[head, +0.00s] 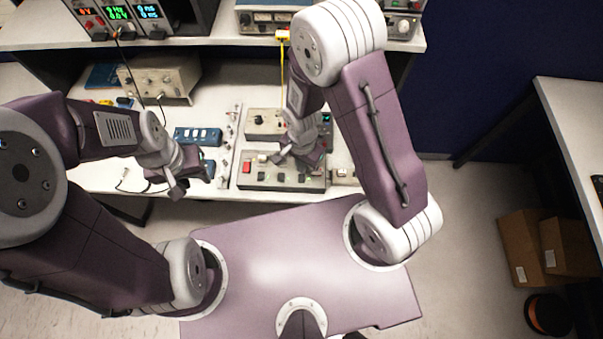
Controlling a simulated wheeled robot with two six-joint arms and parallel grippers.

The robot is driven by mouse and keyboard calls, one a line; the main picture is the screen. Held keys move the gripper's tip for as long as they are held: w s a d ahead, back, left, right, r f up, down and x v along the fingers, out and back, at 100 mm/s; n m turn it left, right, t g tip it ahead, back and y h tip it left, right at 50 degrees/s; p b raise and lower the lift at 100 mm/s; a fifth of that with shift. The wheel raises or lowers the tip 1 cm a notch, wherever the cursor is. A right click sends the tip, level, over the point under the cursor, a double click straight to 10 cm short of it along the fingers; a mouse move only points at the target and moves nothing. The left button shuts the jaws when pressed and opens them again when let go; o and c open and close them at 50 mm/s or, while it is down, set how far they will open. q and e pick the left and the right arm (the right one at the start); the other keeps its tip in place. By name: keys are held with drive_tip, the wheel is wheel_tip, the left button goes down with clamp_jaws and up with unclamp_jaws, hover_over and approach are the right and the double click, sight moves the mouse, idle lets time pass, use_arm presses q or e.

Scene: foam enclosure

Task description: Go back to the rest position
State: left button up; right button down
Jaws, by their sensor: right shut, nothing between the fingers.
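My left gripper (188,184) is over the front part of the bench at the left, near a blue switch box. Its fingers are small and dark here, and I cannot tell whether they are apart. My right gripper (298,160) is shut and empty. It is over or just behind the grey control panel (257,184) with a red switch, and its arm hides part of the bench. I cannot tell whether it touches the panel.
The white workbench (105,178) holds a blue switch box (197,136), a beige instrument (163,78) and cables. An upper shelf (225,38) carries power supplies (118,14). A side table (572,125) and cardboard boxes (535,247) stand at the right. The floor between is clear.

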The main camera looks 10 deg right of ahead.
wheel_tip(320, 180, up, 3)
drive_tip(key=shift+f+p, duration=0.1)
drive_tip(key=shift+p, duration=0.8)
